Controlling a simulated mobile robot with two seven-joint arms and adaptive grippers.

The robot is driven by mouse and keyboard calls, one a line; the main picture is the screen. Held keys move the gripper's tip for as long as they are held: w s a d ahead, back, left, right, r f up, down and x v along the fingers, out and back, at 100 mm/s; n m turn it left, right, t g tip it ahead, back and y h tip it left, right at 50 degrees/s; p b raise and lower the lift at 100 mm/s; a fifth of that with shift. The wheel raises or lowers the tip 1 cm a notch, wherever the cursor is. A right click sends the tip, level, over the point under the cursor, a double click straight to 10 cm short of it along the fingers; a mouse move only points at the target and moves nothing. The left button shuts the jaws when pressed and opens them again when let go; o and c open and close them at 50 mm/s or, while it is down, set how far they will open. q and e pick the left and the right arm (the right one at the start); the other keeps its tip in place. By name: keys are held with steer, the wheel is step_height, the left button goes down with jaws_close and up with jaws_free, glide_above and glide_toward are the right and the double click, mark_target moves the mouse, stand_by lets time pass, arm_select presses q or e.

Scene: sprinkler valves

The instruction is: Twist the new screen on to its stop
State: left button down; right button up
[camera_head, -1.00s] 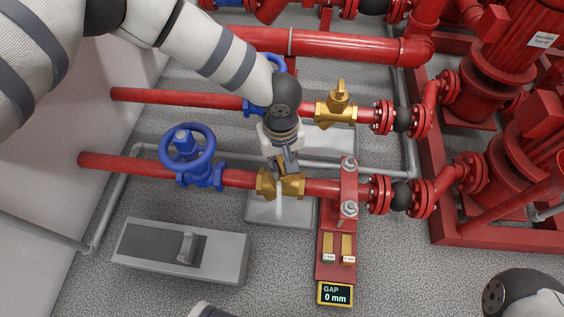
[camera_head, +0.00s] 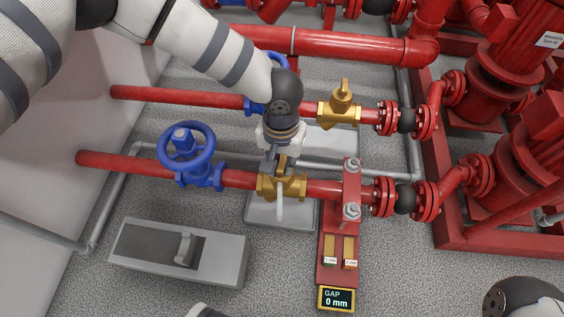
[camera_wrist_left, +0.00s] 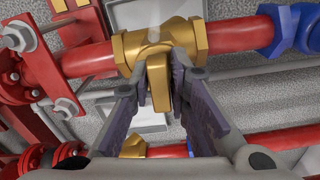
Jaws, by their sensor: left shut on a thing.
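A brass strainer body (camera_head: 271,187) sits in the nearer red pipe. It also shows in the left wrist view (camera_wrist_left: 196,38). A brass piece, seemingly the screen's cap (camera_wrist_left: 158,84), stands out from the body between my fingers. My left gripper (camera_head: 277,160) reaches down from above and behind the body. In the left wrist view its two fingers (camera_wrist_left: 156,92) lie either side of the brass piece and are shut on it. Any mesh of the screen is hidden. A display (camera_head: 337,299) reads GAP 0 mm. My right gripper is not in view.
A blue handwheel valve (camera_head: 189,155) stands left on the same pipe. A second brass strainer (camera_head: 339,108) is on the farther pipe. A red bracket (camera_head: 352,190) with bolts is just right. A grey tray (camera_head: 135,240) lies on the floor at front left.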

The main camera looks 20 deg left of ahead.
arm_select(q)
steer(key=m, duration=0.2)
steer(key=shift+m+b, duration=0.3)
steer(key=shift+b, duration=0.05)
steer(key=m, duration=0.5)
steer(key=shift+a+b, duration=0.1)
steer(key=shift+b, duration=0.25)
steer(key=c, duration=1.4)
jaws_free()
steer(key=shift+c, duration=0.2)
